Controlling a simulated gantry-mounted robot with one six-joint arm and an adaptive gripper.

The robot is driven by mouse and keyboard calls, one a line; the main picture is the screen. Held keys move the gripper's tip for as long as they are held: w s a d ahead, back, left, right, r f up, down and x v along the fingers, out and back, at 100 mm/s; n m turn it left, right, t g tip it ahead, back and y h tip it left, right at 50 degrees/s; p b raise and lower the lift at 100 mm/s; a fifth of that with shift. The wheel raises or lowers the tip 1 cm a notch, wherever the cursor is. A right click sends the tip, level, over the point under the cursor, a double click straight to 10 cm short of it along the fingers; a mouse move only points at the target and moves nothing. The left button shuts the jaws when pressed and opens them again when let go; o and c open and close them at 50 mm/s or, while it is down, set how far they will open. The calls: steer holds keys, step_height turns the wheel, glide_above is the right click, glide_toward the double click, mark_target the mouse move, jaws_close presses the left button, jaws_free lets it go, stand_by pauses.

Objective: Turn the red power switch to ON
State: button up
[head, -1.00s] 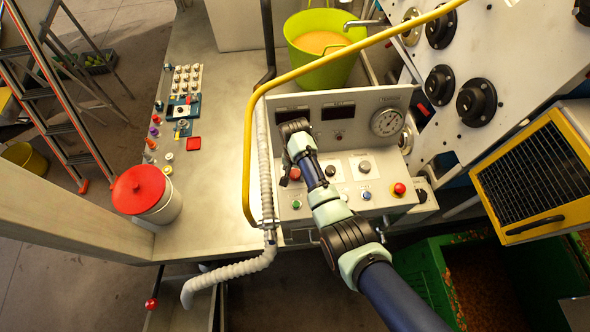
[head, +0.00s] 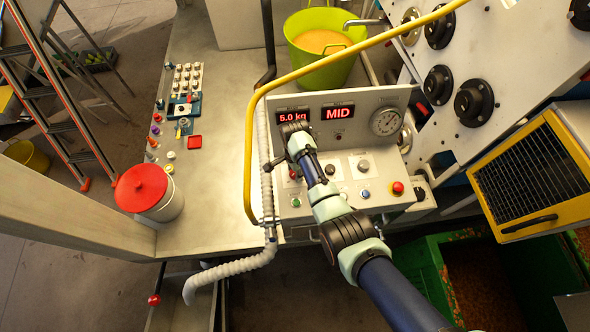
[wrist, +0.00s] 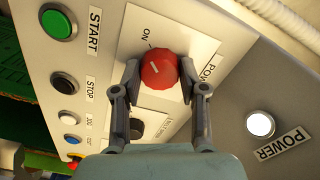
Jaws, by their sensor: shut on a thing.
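The red power switch (wrist: 159,70) is a round knob on a white plate (wrist: 128,36) marked ON and POWER in the wrist view. Its pale mark points toward the upper left, toward the ON side. My gripper (wrist: 160,80) has its two fingers on either side of the knob, shut on it. The power lamp (wrist: 260,124) glows white.
A green START button (wrist: 57,23) and a black STOP button (wrist: 64,83) sit beside the switch. A red emergency button (head: 397,188) is at the panel's right. A yellow rail (head: 247,150) arches along the panel's left and above it. A gauge (head: 386,121) is at the back right.

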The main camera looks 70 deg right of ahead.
stand_by(0.3)
steer(key=o, duration=1.1)
steer(key=shift+o, duration=0.2)
step_height(320, 180, up, 12)
